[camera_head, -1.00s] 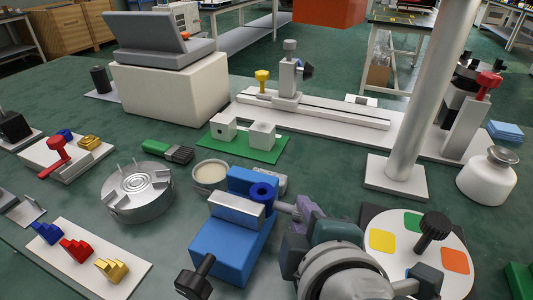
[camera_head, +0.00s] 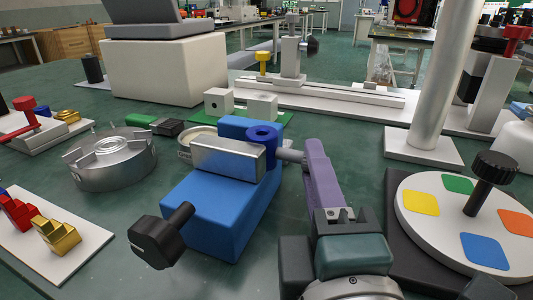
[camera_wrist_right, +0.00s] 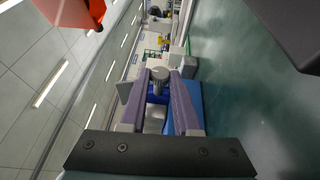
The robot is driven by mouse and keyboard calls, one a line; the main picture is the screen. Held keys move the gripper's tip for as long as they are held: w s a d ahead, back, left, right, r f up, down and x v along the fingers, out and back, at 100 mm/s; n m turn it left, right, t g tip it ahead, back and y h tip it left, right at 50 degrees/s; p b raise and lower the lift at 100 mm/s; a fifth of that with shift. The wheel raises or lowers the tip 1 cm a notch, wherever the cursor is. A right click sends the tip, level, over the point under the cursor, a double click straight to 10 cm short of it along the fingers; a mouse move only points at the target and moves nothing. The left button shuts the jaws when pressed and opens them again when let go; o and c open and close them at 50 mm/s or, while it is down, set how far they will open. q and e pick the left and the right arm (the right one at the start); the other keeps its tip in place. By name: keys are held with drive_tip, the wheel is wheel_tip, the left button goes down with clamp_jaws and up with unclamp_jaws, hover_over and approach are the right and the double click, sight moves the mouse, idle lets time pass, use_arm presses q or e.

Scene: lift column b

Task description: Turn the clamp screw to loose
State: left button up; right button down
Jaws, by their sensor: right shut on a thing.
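A blue clamp block (camera_head: 215,210) stands at the middle front of the table in the head view. A grey metal block sits across its top, beside a blue ring collar (camera_head: 263,134). A grey knurled clamp screw (camera_head: 291,156) sticks out to the right from the collar. My right gripper (camera_head: 311,158), with purple fingers, is shut on this screw. In the right wrist view the screw's round end (camera_wrist_right: 159,74) lies between the two fingertips (camera_wrist_right: 159,78). In the head view the fingers partly hide the screw. My left gripper is not in view.
A black-knobbed handle (camera_head: 160,237) sticks out at the block's front left. A round plate with coloured patches (camera_head: 470,215) and a black knob stands at the right, near my right arm. A silver pole rises behind it. A round metal chuck (camera_head: 112,160) stands at left.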

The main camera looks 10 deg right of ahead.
idle(0.4)
drive_tip(key=c, duration=0.6)
unclamp_jaws()
drive_tip(key=v, duration=1)
drive_tip(key=shift+f, duration=0.1)
drive_tip(key=shift+w, duration=0.1)
